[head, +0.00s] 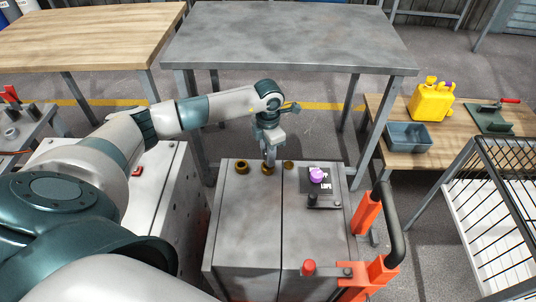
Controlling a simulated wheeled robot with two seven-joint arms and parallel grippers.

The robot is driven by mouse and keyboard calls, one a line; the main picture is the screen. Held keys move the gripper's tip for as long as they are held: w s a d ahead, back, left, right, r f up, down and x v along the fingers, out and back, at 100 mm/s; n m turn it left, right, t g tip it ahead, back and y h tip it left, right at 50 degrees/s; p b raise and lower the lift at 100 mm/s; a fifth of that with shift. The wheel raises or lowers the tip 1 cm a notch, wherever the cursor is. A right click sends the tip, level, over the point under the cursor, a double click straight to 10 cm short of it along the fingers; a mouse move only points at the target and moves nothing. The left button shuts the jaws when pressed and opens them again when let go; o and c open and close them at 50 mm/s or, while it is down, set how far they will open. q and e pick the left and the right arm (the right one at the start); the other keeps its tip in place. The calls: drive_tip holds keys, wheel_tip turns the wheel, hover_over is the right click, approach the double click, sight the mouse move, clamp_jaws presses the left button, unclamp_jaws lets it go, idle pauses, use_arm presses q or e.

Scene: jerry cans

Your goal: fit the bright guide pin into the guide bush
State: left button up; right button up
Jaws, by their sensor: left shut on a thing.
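My left arm reaches in from the left, and its gripper (270,150) points down over the back of a grey metal block (243,215). It is shut on the bright guide pin (269,158), a slim grey piece of which only a little shows below the jaws. The pin's lower end is at or just above a brass guide bush (267,170) in the block's top. I cannot tell whether its tip is inside. More brass bushes stand to the left (241,167) and right (288,164) of it. My right gripper is out of view.
A dark plate with a purple knob (317,175) and a black post (312,199) lie right of the bushes. A red knob (309,267) and an orange frame with a black handle (392,225) stand at the front right. A wooden table (377,112) bears a yellow jerry can (431,102) and a grey bin (408,136).

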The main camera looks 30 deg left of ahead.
use_arm(q)
drive_tip(key=shift+f, duration=0.25)
drive_tip(key=o, duration=1.1)
drive_tip(key=shift+c, duration=0.2)
drive_tip(key=shift+r, duration=0.15)
